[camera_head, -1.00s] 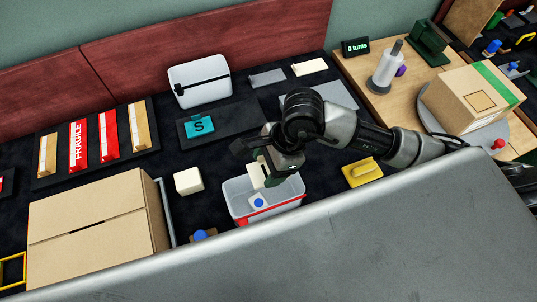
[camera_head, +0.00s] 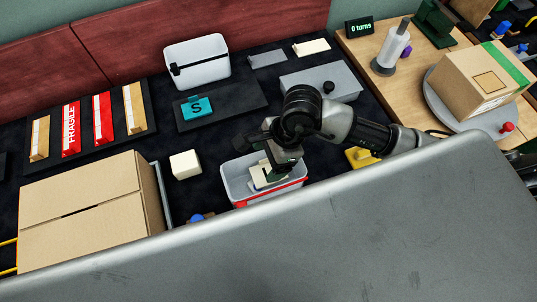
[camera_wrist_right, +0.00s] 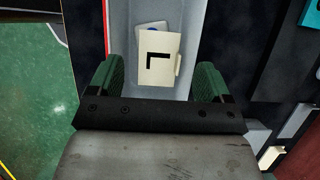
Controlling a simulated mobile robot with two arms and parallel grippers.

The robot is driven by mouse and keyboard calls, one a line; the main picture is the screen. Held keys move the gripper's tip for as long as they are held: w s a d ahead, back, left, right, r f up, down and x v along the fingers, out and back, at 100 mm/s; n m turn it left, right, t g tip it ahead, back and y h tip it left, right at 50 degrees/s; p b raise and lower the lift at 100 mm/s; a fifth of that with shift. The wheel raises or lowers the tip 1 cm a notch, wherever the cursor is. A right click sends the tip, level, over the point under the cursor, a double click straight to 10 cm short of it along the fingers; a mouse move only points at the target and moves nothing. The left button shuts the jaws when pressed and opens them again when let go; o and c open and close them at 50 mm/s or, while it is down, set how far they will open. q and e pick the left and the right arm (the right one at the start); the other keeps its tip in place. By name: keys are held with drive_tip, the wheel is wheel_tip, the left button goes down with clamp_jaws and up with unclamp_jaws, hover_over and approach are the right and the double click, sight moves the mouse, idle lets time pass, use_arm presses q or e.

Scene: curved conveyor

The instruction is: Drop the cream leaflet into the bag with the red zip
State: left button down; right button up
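The bag with the red zip (camera_head: 234,183) is a pale open container with a red strip along its front edge. It also shows in the wrist view (camera_wrist_right: 204,22). The cream leaflet (camera_wrist_right: 159,62) carries a black L-shaped mark and lies inside the bag's outline, partly over a white piece with a blue spot (camera_wrist_right: 150,27). The leaflet also shows low in the bag in the head view (camera_head: 262,183). My right gripper (camera_wrist_right: 156,78) is over the bag, its green fingers wide apart with gaps on both sides of the leaflet. My left gripper is out of view.
A white box with a black strap (camera_head: 200,72) stands behind. A cream block (camera_head: 185,165) and a large carton (camera_head: 85,205) are left of the bag. A yellow object (camera_head: 357,158) is to its right. A grey surface (camera_head: 300,245) fills the foreground.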

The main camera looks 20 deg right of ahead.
drive_tip(key=shift+o, duration=0.8)
drive_tip(key=b+v, duration=0.1)
drive_tip(key=v, duration=0.9)
drive_tip(key=shift+d+r, duration=0.25)
drive_tip(key=shift+r, duration=0.1)
